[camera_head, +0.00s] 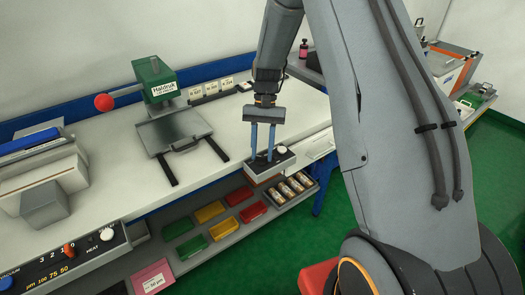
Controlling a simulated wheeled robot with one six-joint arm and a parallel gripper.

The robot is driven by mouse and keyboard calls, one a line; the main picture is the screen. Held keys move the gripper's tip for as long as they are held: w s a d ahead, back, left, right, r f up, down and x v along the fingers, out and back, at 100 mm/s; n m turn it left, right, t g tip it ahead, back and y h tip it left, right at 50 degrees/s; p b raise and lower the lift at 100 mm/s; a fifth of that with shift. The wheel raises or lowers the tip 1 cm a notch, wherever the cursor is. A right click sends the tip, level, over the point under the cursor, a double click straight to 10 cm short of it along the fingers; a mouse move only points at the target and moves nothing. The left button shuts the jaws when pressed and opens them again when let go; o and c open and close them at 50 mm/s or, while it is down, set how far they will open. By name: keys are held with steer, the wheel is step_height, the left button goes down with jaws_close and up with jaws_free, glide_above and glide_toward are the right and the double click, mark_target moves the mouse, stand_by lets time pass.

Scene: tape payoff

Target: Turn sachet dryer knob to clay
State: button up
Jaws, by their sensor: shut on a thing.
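A small box with a pale top and dark front, which looks like the sachet dryer (288,160), sits at the front edge of the bench. A round white knob (281,150) shows on its top, at the right. My gripper (262,157) points down over the left part of the box, its two blue fingers reaching its top. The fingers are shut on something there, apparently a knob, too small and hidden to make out. No clay mark or pointer can be read.
A green-headed heat press (155,80) with a red ball lever stands on the bench (110,185) to the left. A control panel (65,255) with knobs is at lower left. Coloured trays (210,212) and a rack of rolls (292,187) lie below the bench edge. My arm covers the right.

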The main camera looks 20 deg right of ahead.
steer(key=o, duration=1)
steer(key=shift+o, duration=0.2)
steer(key=b+v, duration=0.2)
steer(key=v, duration=0.5)
steer(key=shift+r, duration=0.4)
steer(key=shift+w, duration=0.1)
steer(key=s+a+r+n+t+h, duration=0.1)
steer(key=s+n+t, duration=0.1)
steer(key=s, duration=0.8)
steer(key=shift+s+r+n+t, duration=0.3)
steer(key=shift+s+r+t, duration=0.1)
steer(key=shift+t, duration=0.1)
steer(key=s+n, duration=0.1)
steer(key=s, duration=0.2)
steer(key=s+t, duration=0.1)
steer(key=s, duration=0.3)
steer(key=s+n+t+h, duration=0.1)
steer(key=s, duration=0.2)
steer(key=shift+s+a+f+n, duration=0.25)
steer(key=shift+a+f+n, duration=0.05)
steer(key=shift+a+f, duration=0.1)
steer(key=shift+c, duration=0.3)
